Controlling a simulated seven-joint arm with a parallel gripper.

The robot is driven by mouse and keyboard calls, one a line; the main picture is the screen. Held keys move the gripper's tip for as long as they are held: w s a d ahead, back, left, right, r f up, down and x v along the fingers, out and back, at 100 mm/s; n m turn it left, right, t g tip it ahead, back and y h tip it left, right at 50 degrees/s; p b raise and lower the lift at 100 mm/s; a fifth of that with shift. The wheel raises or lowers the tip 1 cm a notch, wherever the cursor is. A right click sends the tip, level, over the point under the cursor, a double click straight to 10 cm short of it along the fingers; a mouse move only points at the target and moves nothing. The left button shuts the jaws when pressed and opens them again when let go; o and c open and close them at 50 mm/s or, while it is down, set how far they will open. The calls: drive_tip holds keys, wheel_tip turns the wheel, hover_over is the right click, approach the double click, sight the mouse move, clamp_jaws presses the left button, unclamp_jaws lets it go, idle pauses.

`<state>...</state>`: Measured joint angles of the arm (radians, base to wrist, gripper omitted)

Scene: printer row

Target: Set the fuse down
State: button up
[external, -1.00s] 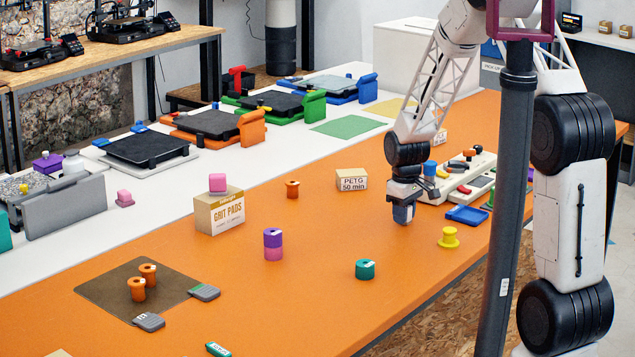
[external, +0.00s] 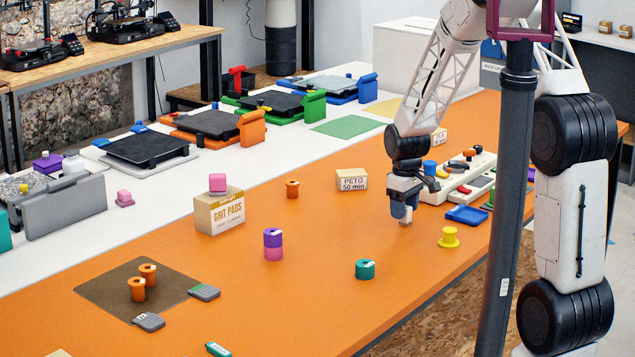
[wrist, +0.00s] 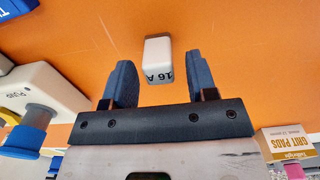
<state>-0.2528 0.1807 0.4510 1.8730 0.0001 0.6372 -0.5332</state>
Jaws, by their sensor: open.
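The fuse is a small white block marked "16 A" (wrist: 158,58). In the wrist view it sits on the orange table just beyond and between my fingertips, with a gap on both sides. In the external view it shows as a small pale block (external: 405,219) on the table under my gripper (external: 402,208). My gripper's two blue fingers (wrist: 160,75) are spread apart and hold nothing. The fuse's far side is hidden.
A pale board with coloured parts (external: 432,196) and a blue tray (external: 467,215) stand right of my gripper. A yellow spool (external: 448,238), a teal spool (external: 365,269) and a PETG box (external: 351,181) are around it. The orange table between them is clear.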

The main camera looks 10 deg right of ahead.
wheel_tip(320, 180, up, 10)
drive_tip(key=shift+r, duration=0.15)
idle(0.3)
idle(0.8)
drive_tip(key=s+d+r+m+t, duration=0.1)
drive_tip(key=s+d+r+m, duration=0.1)
drive_tip(key=s+d+r, duration=0.5)
drive_tip(key=s+d+r+m, duration=0.2)
drive_tip(key=s+d+r, duration=0.2)
drive_tip(key=s+r, duration=0.5)
drive_tip(key=s+d+r+m, duration=0.1)
drive_tip(key=s+d+m, duration=0.1)
drive_tip(key=s, duration=0.9)
drive_tip(key=s+d+r+m+t, duration=0.1)
drive_tip(key=s+d+m, duration=0.2)
drive_tip(key=s, duration=0.9)
drive_tip(key=shift+s+d+r+t, duration=0.15)
drive_tip(key=shift+d+r+t, duration=0.15)
drive_tip(key=shift+d, duration=0.8)
